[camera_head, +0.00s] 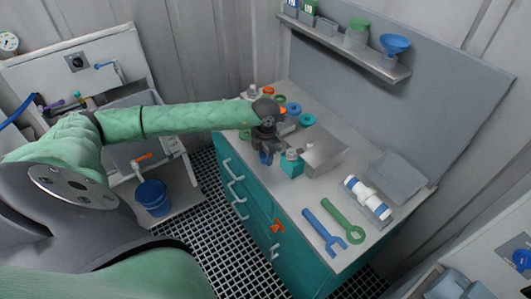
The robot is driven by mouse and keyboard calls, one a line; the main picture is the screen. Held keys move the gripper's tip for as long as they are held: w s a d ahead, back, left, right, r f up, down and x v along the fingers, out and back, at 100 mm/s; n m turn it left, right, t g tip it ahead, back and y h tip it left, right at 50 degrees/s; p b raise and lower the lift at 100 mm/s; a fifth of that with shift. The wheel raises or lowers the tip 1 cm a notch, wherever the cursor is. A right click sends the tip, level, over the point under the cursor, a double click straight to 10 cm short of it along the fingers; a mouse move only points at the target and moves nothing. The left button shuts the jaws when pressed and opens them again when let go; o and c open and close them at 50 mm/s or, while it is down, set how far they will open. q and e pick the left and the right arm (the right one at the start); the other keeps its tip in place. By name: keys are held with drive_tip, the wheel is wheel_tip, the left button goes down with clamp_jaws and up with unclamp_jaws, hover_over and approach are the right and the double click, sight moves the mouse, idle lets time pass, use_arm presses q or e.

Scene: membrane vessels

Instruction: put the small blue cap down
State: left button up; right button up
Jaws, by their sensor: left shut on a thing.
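The small blue cap (266,158) is in the fingers of my left gripper (265,153), at the left front edge of the grey bench top (299,189). The gripper points down and is shut on the cap, which its dark fingers partly hide. I cannot tell whether the cap touches the bench or hangs just above or in front of its edge. My right gripper is not in view.
Beside the gripper stand a teal-bodied jar (291,167) and a grey metal box (324,152). Several coloured rings lie behind it. A blue wrench (324,231), a green wrench (343,220) and a white cylinder with blue ends (367,197) lie to the right. Bare bench shows at the front.

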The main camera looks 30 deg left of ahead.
use_arm(q)
drive_tip(key=shift+f, duration=0.15)
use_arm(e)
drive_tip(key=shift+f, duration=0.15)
use_arm(q)
drive_tip(key=shift+f, duration=0.1)
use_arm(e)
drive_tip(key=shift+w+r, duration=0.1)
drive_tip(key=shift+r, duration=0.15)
use_arm(q)
drive_tip(key=o, duration=1.1)
drive_tip(key=shift+c, duration=0.2)
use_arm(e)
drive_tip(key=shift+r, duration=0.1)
